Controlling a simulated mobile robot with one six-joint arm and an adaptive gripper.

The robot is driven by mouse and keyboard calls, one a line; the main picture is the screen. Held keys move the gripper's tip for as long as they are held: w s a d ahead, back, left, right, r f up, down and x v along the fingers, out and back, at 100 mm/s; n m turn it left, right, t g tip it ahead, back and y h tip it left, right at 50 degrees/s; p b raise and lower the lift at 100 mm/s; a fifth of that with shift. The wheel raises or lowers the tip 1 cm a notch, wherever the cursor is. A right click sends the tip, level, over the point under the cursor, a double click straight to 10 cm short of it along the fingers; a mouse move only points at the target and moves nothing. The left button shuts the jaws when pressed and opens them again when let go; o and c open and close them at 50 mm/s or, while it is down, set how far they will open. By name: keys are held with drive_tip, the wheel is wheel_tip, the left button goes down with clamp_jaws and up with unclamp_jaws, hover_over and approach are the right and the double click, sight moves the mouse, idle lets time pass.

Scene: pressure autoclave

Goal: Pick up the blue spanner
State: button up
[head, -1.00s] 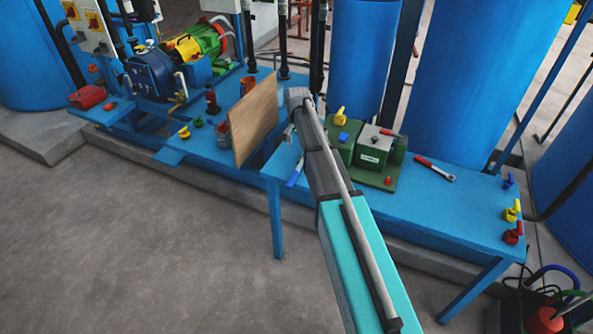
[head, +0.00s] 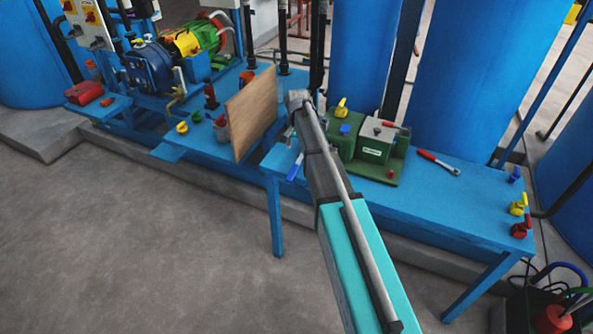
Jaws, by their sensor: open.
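The blue spanner (head: 295,168) lies on the blue bench, just left of my arm in the head view. Its blue handle points toward the bench's front edge. The rest of it runs up toward my arm and I cannot make out its far end. My arm reaches in from the lower right and passes close to the spanner in the picture. My gripper cannot be made out. It seems hidden behind the arm, so I cannot tell its distance from the spanner.
A wooden board (head: 252,115) stands upright left of the spanner. A green machine with a grey block (head: 377,141) sits right of my arm. A red-handled spanner (head: 438,162) lies farther right. Several coloured valve handles stand at the right end. The bench (head: 440,200) is clear at front right.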

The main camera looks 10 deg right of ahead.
sight(297, 164)
drive_tip(key=shift+f+b, duration=1.6)
drive_tip(key=shift+f, duration=0.35)
drive_tip(key=shift+s+a+f+b, duration=0.1)
drive_tip(key=shift+a+f+b, duration=0.05)
drive_tip(key=shift+f+b, duration=2.45)
clamp_jaws()
